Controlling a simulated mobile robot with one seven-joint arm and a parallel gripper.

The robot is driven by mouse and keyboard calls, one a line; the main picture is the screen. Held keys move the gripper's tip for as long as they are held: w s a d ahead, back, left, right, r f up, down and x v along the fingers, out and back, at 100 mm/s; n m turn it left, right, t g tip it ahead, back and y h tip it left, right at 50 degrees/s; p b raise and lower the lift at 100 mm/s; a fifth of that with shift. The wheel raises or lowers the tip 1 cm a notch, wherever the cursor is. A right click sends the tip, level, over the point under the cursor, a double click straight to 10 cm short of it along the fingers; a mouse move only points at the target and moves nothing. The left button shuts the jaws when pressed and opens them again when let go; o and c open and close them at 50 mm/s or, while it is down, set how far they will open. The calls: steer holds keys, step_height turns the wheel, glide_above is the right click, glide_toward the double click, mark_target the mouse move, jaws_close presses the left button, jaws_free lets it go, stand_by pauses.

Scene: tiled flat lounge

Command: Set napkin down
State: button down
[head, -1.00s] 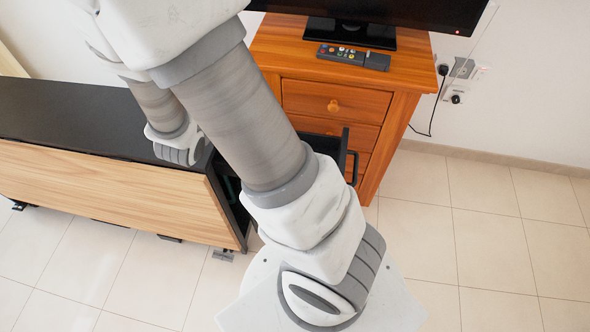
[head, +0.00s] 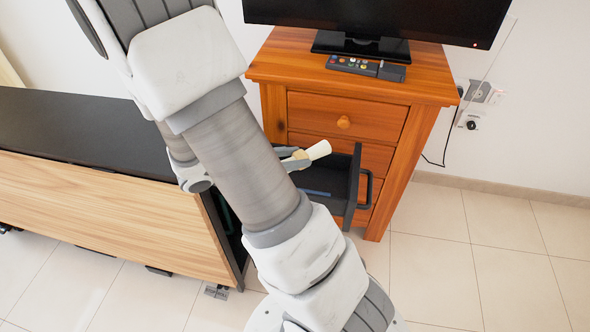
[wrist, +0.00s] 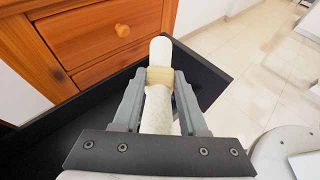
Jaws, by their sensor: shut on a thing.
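The napkin is a pale rolled cloth (head: 318,150) with a tan band around it. My gripper (head: 298,159) is shut on it and holds it above an open dark drawer (head: 353,190). In the wrist view the napkin (wrist: 160,52) stands out between the two grey fingers (wrist: 158,98), its far end pointing away toward the wooden dresser. The drawer (wrist: 214,80) shows below and around it there. My arm hides the drawer's left part in the head view.
A wooden dresser (head: 345,104) bears a television (head: 390,18) and a remote control (head: 352,65). A low cabinet with a black top (head: 75,130) stands at left. Sockets (head: 470,121) are on the wall at right. Tiled floor (head: 510,260) is free at right.

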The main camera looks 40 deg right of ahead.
steer(key=shift+w+d+f+b, duration=0.6)
steer(key=shift+w+f, duration=0.15)
steer(key=shift+f, duration=0.5)
steer(key=shift+w+d+f+b, duration=0.6)
steer(key=shift+w+f, duration=0.2)
steer(key=shift+f, duration=0.45)
steer(key=shift+w+d+f+b, duration=0.6)
steer(key=shift+w+f, duration=0.15)
steer(key=shift+f, duration=0.5)
steer(key=shift+f+b, duration=0.4)
steer(key=shift+f, duration=0.25)
steer(key=shift+c, duration=2.2)
jaws_free()
steer(key=shift+r, duration=0.1)
